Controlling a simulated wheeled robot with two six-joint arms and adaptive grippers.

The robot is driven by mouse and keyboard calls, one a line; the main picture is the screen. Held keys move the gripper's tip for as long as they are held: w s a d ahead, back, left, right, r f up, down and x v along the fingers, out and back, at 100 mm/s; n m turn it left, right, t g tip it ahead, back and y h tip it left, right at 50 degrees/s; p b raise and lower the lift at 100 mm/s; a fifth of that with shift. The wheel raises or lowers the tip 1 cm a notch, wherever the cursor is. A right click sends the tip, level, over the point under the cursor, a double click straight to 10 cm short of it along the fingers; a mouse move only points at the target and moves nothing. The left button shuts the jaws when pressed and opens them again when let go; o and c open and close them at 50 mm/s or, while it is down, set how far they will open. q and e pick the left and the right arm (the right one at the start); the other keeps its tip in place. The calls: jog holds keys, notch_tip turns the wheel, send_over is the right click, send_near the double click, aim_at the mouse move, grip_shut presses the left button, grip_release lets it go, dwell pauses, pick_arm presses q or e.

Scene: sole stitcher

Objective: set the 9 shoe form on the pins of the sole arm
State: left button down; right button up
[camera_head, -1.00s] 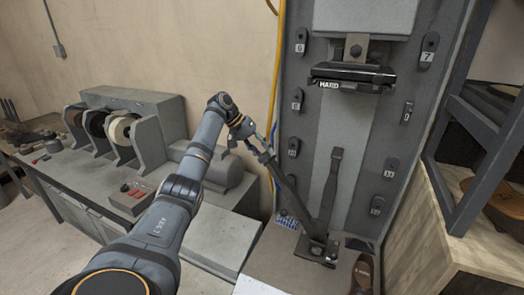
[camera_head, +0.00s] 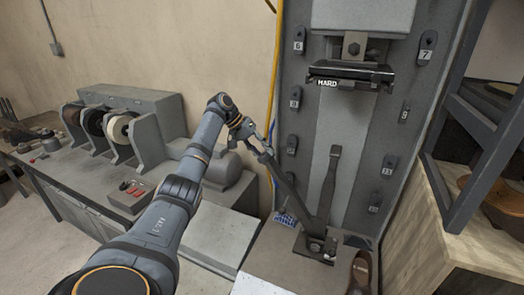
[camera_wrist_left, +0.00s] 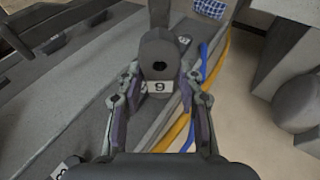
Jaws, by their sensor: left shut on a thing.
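The 9 shoe form (camera_wrist_left: 160,55) is a dark rounded block with a round hole and a white label reading 9. In the left wrist view it sits between the two fingers of my left gripper (camera_wrist_left: 160,100), which is shut on it. In the head view my left gripper (camera_head: 262,150) is at the upper end of the left bar of the sole arm (camera_head: 287,190). The form is over or against that end. The pins are hidden, and I cannot tell whether the form sits on them.
A second bar (camera_head: 328,190) rises from the same dark base (camera_head: 315,246). A black head marked HARD (camera_head: 350,76) overhangs it. A brown shoe (camera_head: 361,270) stands near the base. A grinder bench (camera_head: 130,115) is at left.

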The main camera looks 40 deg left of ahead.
pick_arm(q)
jog(key=c, duration=0.8)
grip_release()
jog(key=v, duration=1.2)
jog(key=shift+d, duration=0.1)
